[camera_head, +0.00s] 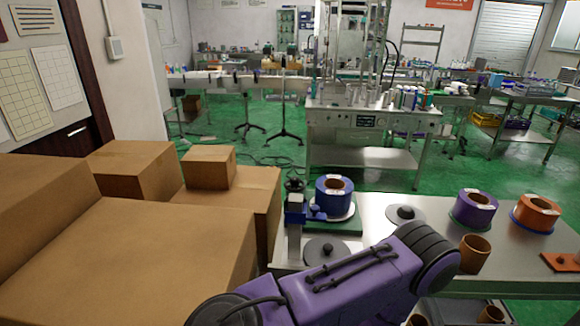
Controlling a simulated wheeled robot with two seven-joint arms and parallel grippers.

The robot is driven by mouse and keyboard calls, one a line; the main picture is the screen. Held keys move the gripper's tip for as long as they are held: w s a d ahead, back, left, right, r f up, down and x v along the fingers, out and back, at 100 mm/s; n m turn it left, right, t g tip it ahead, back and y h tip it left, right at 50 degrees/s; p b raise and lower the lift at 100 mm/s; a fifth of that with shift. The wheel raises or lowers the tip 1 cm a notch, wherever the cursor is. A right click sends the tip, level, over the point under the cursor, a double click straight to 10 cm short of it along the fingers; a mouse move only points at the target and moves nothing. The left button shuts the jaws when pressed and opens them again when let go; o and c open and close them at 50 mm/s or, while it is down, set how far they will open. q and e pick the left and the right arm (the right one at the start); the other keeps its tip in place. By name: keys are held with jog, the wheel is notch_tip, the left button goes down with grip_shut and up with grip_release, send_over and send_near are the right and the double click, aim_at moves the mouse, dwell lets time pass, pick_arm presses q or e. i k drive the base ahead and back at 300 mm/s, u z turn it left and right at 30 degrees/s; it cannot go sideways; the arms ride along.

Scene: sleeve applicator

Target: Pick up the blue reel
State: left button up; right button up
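The blue reel (334,196) stands upright, hole up, on a pale disc over a green base near the back left of the metal table (375,237). White labels show on its top. A blue bracket (297,212) on a metal post stands just left of it; I cannot tell if they touch. A purple arm link of mine crosses the lower middle of the view, in front of the reel and apart from it in the picture. Neither of my gripper's fingers shows, so both grippers are out of view.
A purple reel (475,212) and an orange reel (538,215) stand to the right. A brown tube (473,254), a grey knobbed disc (326,251), another knobbed disc (405,214) and an orange plate (562,262) are also on the table. Cardboard boxes (130,255) fill the left.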

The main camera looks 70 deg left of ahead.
aim_at(332, 193)
jog(key=k, duration=0.45)
jog(key=u, duration=0.75)
